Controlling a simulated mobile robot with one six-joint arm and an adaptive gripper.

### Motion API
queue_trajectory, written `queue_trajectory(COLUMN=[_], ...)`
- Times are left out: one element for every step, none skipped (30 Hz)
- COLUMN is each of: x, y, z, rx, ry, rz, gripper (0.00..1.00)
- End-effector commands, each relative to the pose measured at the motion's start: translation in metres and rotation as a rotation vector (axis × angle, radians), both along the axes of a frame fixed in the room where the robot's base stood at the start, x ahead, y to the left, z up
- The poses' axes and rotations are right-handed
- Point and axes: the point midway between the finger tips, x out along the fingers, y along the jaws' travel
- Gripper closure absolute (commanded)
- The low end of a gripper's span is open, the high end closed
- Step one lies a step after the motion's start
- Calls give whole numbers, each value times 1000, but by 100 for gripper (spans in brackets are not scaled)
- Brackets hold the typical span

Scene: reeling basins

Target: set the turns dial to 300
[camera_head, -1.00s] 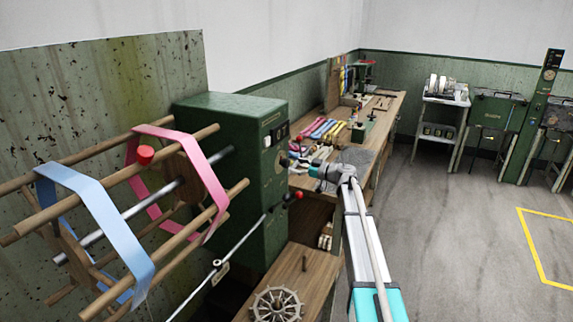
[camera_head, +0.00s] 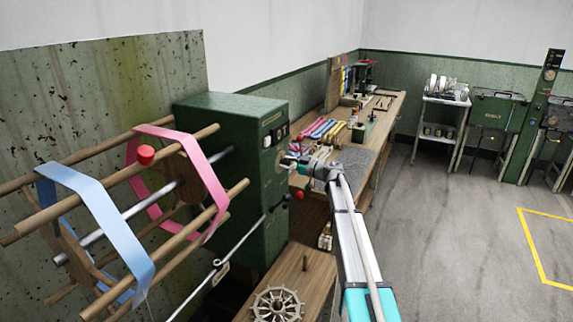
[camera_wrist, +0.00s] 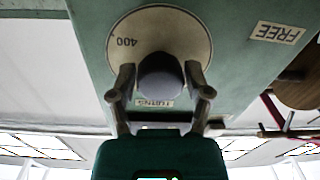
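The turns dial is a round pale disc (camera_wrist: 190,33) on the green machine face in the wrist view, with a dark round knob (camera_wrist: 160,77) at its middle. It appears upside down. The number 400 shows at its upper left, and a small label, partly covered, lies below the knob. Other numbers and the pointer cannot be made out. My gripper (camera_wrist: 160,70) has one finger on each side of the knob, with narrow gaps; firm contact does not show. In the head view my gripper (camera_head: 289,162) is at the front of the green machine (camera_head: 232,125).
A FREE label (camera_wrist: 277,33) is beside the dial. A reel with pink and blue bands (camera_head: 100,215) stands at the left. A red-knobbed lever (camera_head: 298,195) sticks out below my gripper.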

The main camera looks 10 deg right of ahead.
Motion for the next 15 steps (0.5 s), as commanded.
queue_trajectory(x=[0,0,0,0,0,0,0,0,0,0,0,0,0,0,0], y=[0,0,0,0,0,0,0,0,0,0,0,0,0,0,0], z=[0,0,0,0,0,0,0,0,0,0,0,0,0,0,0], rx=[0,0,0,0,0,0,0,0,0,1,1,3,4,7,10], ry=[0,0,0,0,0,0,0,0,0,1,2,4,6,9,13], rz=[0,0,0,0,0,0,0,0,0,0,0,0,0,0,0], gripper=[57,62,70,75,81,88,94,95,95,95,95,95,95,95,95])
